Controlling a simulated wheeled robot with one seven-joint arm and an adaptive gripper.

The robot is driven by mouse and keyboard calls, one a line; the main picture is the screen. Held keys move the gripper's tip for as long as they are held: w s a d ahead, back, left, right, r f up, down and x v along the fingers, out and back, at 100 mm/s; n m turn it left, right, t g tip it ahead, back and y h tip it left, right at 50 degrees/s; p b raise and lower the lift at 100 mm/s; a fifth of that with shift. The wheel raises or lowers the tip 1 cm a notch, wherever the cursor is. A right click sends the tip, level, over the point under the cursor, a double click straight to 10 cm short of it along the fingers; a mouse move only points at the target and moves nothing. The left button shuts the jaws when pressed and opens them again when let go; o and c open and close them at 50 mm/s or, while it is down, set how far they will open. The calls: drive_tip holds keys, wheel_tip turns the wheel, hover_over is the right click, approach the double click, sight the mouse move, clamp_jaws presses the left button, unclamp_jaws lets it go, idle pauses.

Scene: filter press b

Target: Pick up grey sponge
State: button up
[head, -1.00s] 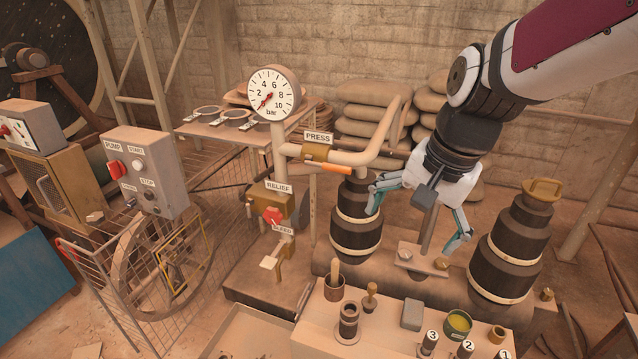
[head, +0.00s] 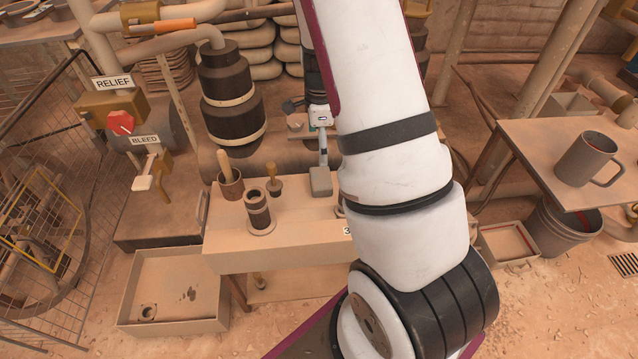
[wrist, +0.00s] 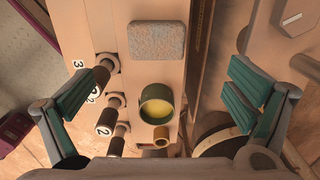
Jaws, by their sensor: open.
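The grey sponge (wrist: 157,41) is a rough, rounded grey block lying flat on the bench top, at the upper middle of the wrist view. In the head view the sponge (head: 320,182) shows beside my arm, just below a visible gripper finger. My gripper (wrist: 156,108) is open and empty, its teal finger pads wide apart left and right. The sponge lies ahead of the line between the fingertips, apart from both. My arm hides most of the gripper in the head view.
A green cup with yellow contents (wrist: 157,104) stands between the fingers, near a small brass ring (wrist: 161,134). Numbered dark valves (wrist: 106,120) stand close to the left finger. A dark cylinder (head: 258,212), a brush pot (head: 230,183) and a wooden-handled tool (head: 273,180) stand left of the sponge.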

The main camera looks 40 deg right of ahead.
sight(321, 177)
wheel_tip(321, 177, down, 7)
drive_tip(key=shift+f+b, duration=0.2)
drive_tip(key=shift+b, duration=0.9)
drive_tip(key=shift+s+a+f+b, duration=0.15)
drive_tip(key=shift+f+b, duration=0.5)
drive_tip(key=shift+f, duration=0.7)
drive_tip(key=shift+s+d+f+b, duration=0.15)
drive_tip(key=shift+f+b, duration=0.5)
drive_tip(key=shift+f, duration=0.65)
drive_tip(key=shift+a+r, duration=0.1)
drive_tip(key=shift+c, duration=0.5)
drive_tip(key=c, duration=1.1)
wheel_tip(321, 177, up, 10)
drive_tip(key=p, duration=0.4)
